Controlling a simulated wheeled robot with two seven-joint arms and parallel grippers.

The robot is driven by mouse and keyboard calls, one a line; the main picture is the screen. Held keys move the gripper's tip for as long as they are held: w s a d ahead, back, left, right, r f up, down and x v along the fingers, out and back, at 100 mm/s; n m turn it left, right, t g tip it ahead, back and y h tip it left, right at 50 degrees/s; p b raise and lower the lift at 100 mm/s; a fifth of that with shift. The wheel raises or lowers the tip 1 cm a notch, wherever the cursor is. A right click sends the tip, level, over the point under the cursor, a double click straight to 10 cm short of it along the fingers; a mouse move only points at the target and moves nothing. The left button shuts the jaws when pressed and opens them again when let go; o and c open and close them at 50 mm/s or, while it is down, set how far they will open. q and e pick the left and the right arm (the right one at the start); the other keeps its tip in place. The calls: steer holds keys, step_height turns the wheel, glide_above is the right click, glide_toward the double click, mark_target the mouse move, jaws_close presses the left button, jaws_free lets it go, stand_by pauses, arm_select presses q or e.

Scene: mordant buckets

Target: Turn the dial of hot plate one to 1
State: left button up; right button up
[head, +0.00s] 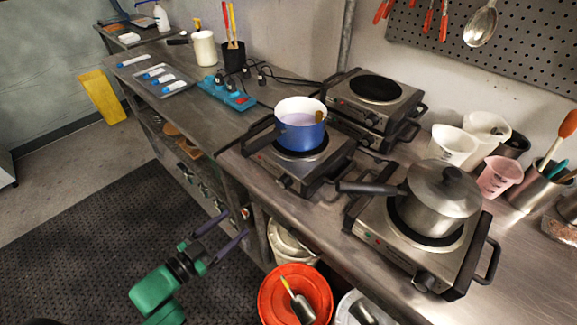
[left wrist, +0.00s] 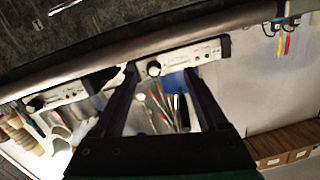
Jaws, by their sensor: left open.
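Two hot plates stand at the counter's front. The left hot plate (head: 325,168) carries a blue pot (head: 299,130); its dial (head: 284,182) is on the front. The right hot plate (head: 455,275) carries a lidded steel pot (head: 436,200); its dial (head: 424,280) is at the front. I cannot read which is number one. My left gripper (head: 237,226) is open and empty, in front of the counter, below and left of the left dial and apart from it. In the left wrist view a dial (left wrist: 153,69) shows between the open fingers (left wrist: 160,78); its setting is unreadable.
Two stacked hot plates (head: 375,100) stand behind. The steel pot's handle (head: 370,188) sticks out leftward. White beakers (head: 455,145) and a pink beaker (head: 499,176) stand at right. An orange bucket (head: 296,295) is below the counter edge. A blue power strip (head: 228,94) lies further left.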

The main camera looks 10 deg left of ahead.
mark_target(281, 185)
arm_select(q)
steer(key=shift+m+h, duration=0.4)
steer(key=shift+h, duration=0.4)
steer(key=w+d+r, duration=0.1)
steer(key=w+d, duration=0.2)
steer(key=w+d+r+p, duration=0.1)
steer(key=w+d, duration=0.2)
steer(key=w, duration=0.1)
steer(key=w+d+r, duration=0.2)
steer(key=w+d, duration=0.2)
steer(key=shift+w+p, duration=0.1)
steer(key=shift+p, duration=0.25)
steer(key=shift+w+f, duration=0.1)
arm_select(e)
steer(key=shift+s+d+r, duration=0.2)
steer(key=shift+s+r, duration=0.55)
steer(key=shift+s, duration=0.2)
arm_select(q)
jaws_close()
arm_select(e)
steer(key=shift+s, duration=0.1)
